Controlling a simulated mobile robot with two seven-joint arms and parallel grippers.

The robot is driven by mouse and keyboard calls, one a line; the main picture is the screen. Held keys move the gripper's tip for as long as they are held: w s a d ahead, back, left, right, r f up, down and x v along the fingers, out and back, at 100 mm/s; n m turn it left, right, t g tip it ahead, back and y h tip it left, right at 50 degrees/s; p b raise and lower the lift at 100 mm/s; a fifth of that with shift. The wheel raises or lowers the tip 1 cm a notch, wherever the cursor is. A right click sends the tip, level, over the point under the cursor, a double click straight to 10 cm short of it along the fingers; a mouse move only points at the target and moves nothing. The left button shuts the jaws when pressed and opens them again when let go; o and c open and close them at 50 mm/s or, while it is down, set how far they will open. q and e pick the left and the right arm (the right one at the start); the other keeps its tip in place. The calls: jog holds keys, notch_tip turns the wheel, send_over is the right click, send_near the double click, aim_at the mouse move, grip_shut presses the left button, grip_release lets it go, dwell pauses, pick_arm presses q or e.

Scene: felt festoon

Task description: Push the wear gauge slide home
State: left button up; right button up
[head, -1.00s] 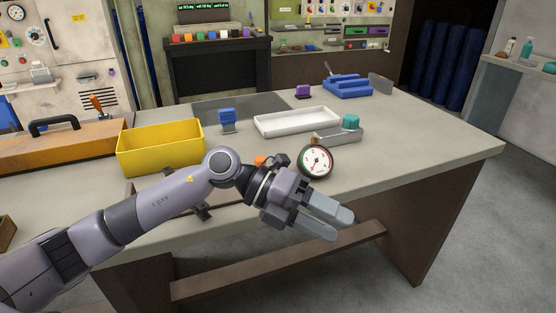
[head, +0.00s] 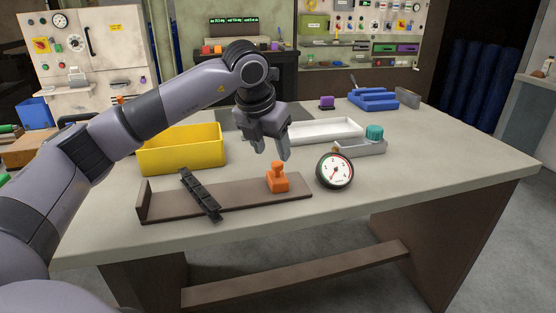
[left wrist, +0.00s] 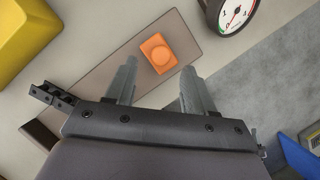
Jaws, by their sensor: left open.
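The wear gauge is a brown flat base (head: 240,196) with an upright stop at its left end, on the front part of the table. Its orange slide (head: 277,178), with a knob on top, sits near the right end. A black chain strip (head: 199,194) lies across the base, left of the slide. My left gripper (head: 271,151) is open and empty above the slide, pointing down. In the left wrist view the orange slide (left wrist: 158,53) shows beyond and between the two fingers (left wrist: 160,85), not touched. My right gripper is not in view.
A round dial gauge (head: 335,171) stands just right of the base. A yellow bin (head: 182,150) is behind it on the left.

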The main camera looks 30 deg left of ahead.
aim_at(277, 163)
pick_arm(q)
jog(key=shift+x, duration=2.2)
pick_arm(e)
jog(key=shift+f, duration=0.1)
